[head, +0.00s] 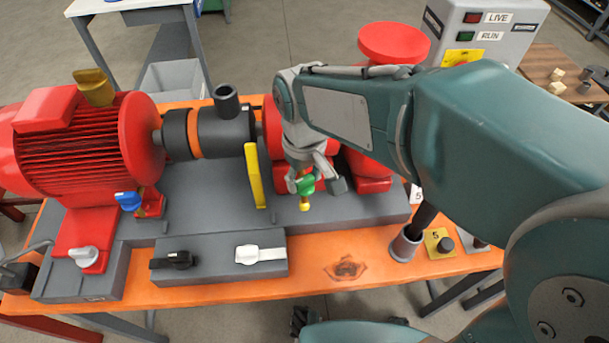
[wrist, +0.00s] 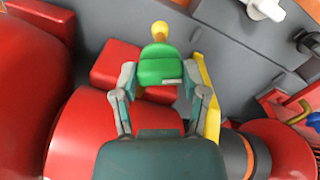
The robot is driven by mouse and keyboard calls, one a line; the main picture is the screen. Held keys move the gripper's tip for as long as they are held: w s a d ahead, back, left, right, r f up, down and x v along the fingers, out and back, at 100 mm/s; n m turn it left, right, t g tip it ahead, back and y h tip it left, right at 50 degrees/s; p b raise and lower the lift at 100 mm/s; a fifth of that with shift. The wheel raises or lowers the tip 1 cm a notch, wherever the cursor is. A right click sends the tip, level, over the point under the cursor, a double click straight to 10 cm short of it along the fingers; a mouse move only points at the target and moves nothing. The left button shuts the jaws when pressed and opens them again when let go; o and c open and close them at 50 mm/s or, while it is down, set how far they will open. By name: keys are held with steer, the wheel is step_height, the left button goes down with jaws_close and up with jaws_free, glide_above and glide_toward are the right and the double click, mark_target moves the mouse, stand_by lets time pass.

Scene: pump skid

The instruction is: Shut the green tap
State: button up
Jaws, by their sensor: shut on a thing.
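The green tap (head: 306,184) has a green handle on a yellow brass body, low on the pump's front side. In the wrist view the green handle (wrist: 160,67) lies between my fingers, with the yellow brass end (wrist: 160,31) beyond it. My gripper (head: 314,182) comes down from above and is shut on the green handle. In the head view the fingers hide part of the handle. The pipe or port behind the tap is hidden.
A yellow guard plate (head: 254,176) stands close left of the tap. A blue tap (head: 129,200) sits by the red motor (head: 85,147). A black lever (head: 172,260) and white lever (head: 260,254) lie in front. A red handwheel (head: 394,43) rises behind my arm.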

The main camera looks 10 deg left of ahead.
mark_target(303, 177)
steer(key=m, duration=0.5)
stand_by(0.7)
steer(key=o, duration=1.2)
steer(key=shift+a+f, duration=0.1)
steer(key=shift+c, duration=0.2)
step_height(303, 177, up, 12)
steer(key=shift+w, duration=0.1)
